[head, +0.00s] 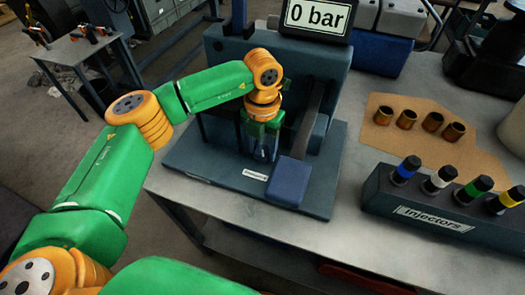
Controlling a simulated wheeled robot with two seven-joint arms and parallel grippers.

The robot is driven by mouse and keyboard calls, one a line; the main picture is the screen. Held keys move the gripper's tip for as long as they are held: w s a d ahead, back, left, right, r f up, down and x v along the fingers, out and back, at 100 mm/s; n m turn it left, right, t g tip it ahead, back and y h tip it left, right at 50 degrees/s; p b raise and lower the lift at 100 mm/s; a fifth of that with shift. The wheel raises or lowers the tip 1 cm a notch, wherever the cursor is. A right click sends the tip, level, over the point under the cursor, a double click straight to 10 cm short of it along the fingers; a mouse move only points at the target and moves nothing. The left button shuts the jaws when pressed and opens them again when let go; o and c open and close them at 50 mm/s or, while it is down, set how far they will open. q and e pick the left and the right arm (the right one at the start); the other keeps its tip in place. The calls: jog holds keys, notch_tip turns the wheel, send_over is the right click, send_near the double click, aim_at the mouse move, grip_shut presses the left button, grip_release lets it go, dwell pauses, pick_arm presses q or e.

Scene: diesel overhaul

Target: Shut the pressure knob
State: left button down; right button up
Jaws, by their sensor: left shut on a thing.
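My left gripper (262,155) comes down from above onto the dark blue test stand (185,160). Its fingers are shut low over the base plate, just behind a small white label (255,175). What they hold, by its place at the label the pressure knob, is mostly hidden by the fingers. The display (318,14) on top of the stand reads 0 bar. My right gripper is out of view.
A lever with a blue grip (290,182) stands close to the right of my left gripper. An injector rack (430,215) with several coloured tops is at the right. Several brass sleeves (406,119) stand on a brown mat (425,145) behind it.

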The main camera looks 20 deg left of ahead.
aim_at(262, 150)
pick_arm(q)
jog(key=m+b, duration=0.2)
jog(key=m, duration=0.3)
jog(key=shift+m, duration=0.3)
dwell(0.4)
jog(key=shift+c, duration=1.5)
grip_release()
notch_tip(262, 150, up, 7)
jog(key=shift+r+b, duration=0.1)
jog(key=shift+b, duration=0.45)
